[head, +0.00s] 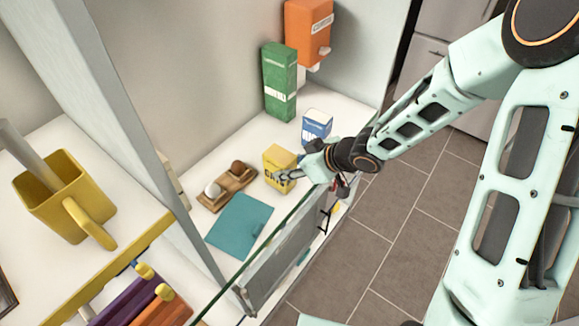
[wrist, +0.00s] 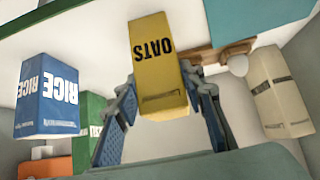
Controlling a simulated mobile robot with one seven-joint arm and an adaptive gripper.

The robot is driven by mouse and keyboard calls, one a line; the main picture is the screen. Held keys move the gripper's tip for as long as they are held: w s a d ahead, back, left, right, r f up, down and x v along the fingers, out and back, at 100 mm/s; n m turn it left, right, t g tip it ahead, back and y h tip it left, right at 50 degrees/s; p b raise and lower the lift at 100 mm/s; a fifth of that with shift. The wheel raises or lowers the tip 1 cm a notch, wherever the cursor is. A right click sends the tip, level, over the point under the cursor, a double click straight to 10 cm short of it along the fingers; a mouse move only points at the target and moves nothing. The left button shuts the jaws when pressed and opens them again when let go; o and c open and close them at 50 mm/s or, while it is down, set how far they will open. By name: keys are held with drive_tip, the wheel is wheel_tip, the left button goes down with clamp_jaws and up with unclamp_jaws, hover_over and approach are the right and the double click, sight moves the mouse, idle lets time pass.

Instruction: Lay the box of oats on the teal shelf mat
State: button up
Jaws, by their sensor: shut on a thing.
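The yellow box of oats (head: 277,163) stands upright on or just above the white shelf, right of the teal shelf mat (head: 236,222); I cannot tell whether it touches the shelf. My gripper (head: 291,174) reaches it from the right and is shut on it. In the wrist view, the box of oats (wrist: 155,50) sits between the two fingers of my gripper (wrist: 163,84), its OATS lettering upside down. The mat (wrist: 265,18) shows at the top right there. The mat lies flat and looks clear of objects.
A wooden tray (head: 238,190) with a white and a brown round item lies behind the mat. A blue and white rice box (head: 316,124), a green box (head: 280,82) and an orange dispenser-like item (head: 308,30) stand farther back. A glass edge (head: 268,238) runs along the shelf front.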

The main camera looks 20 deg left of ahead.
drive_tip(key=shift+f, duration=0.25)
idle(0.3)
drive_tip(key=o, duration=1.3)
drive_tip(key=v, duration=1.2)
